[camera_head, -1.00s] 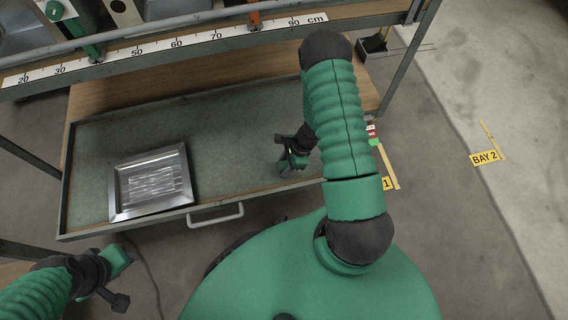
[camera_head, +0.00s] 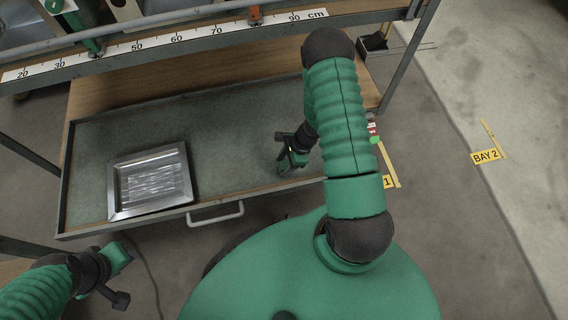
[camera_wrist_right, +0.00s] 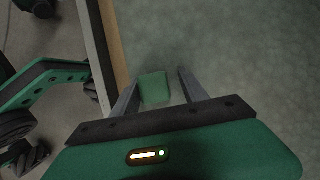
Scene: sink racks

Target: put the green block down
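The green block (camera_wrist_right: 155,88) shows in the right wrist view between the two grey fingers of my right gripper (camera_wrist_right: 160,80). A gap shows between the block and the right-hand finger; the left-hand finger is close beside it. The fingers are apart, and the block is over or on the grey-green drawer floor (camera_wrist_right: 245,45); contact is hard to tell. In the head view my right gripper (camera_head: 283,166) points down at the drawer's right front; the block cannot be made out there. My left gripper (camera_head: 122,262) is at the lower left, away from the drawer, its fingers unclear.
A shiny metal tray (camera_head: 115,203) lies in the drawer's left part. The drawer's front edge with a handle (camera_head: 216,216) runs nearby. A ruler rail (camera_head: 150,46) crosses above the back. The drawer's middle is free. A small red, white and green item (camera_head: 374,139) shows beyond my right arm.

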